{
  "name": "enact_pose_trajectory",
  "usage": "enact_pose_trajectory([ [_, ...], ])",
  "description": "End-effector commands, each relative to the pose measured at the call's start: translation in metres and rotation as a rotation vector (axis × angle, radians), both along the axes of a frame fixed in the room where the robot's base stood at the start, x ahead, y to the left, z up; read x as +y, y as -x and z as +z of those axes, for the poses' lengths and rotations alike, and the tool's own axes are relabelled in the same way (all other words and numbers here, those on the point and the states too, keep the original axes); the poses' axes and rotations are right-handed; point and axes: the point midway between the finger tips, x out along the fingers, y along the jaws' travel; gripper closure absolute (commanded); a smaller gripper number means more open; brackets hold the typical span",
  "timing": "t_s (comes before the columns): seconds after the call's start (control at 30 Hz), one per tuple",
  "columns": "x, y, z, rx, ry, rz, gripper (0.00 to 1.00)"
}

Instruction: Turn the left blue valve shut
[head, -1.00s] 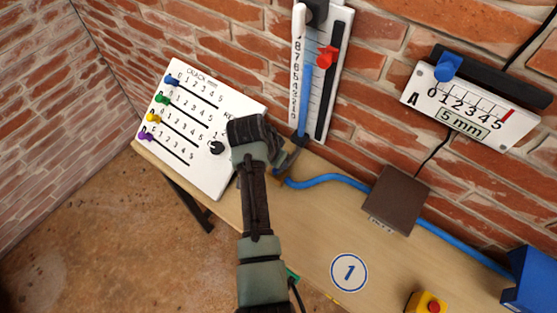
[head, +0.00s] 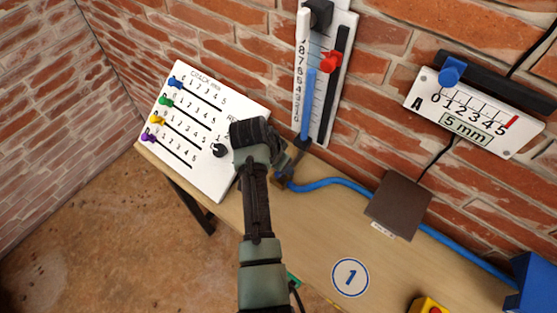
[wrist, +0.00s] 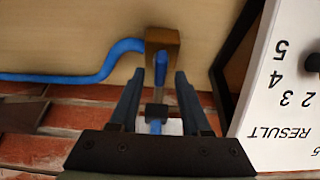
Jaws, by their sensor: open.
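The blue valve lever (wrist: 161,70) shows in the wrist view on a brown block (wrist: 170,40), where a blue hose joins from the left. My gripper (wrist: 157,78) is open, with one dark finger on each side of the lever and gaps visible between. A dark collar and a short blue tube lie behind the lever, toward the wall. In the head view my gripper (head: 287,160) is over the bench below the tall gauge, and my arm hides most of the valve. The brown block (head: 281,183) shows only partly there.
The gauge (head: 340,70) with a blue column and red marker stands against the brick wall. A white crack board (head: 205,125) lies close on the left. A brown box (head: 398,200), blue hose (head: 330,184) and yellow button box (head: 428,305) are to the right.

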Motion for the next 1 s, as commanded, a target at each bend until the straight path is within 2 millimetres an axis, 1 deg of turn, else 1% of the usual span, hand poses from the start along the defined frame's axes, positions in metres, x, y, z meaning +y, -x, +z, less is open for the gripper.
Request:
enact_pose_trajectory([
  [0.13, 0.003, 0.003, 0.011, -0.003, 0.0, 0.001, 0.53],
  [0.23, 0.007, 0.008, 0.025, -0.004, 0.0, 0.001, 0.53],
  [0.5, 0.02, 0.024, 0.078, -0.007, -0.001, 0.002, 0.53],
  [0.6, 0.025, 0.031, 0.095, -0.006, -0.001, 0.002, 0.53],
  [0.7, 0.027, 0.035, 0.108, -0.004, 0.0, 0.001, 0.53],
  [0.83, 0.029, 0.038, 0.117, -0.004, 0.0, 0.001, 0.53],
  [1.0, 0.03, 0.039, 0.119, -0.001, 0.001, 0.0, 0.53],
])
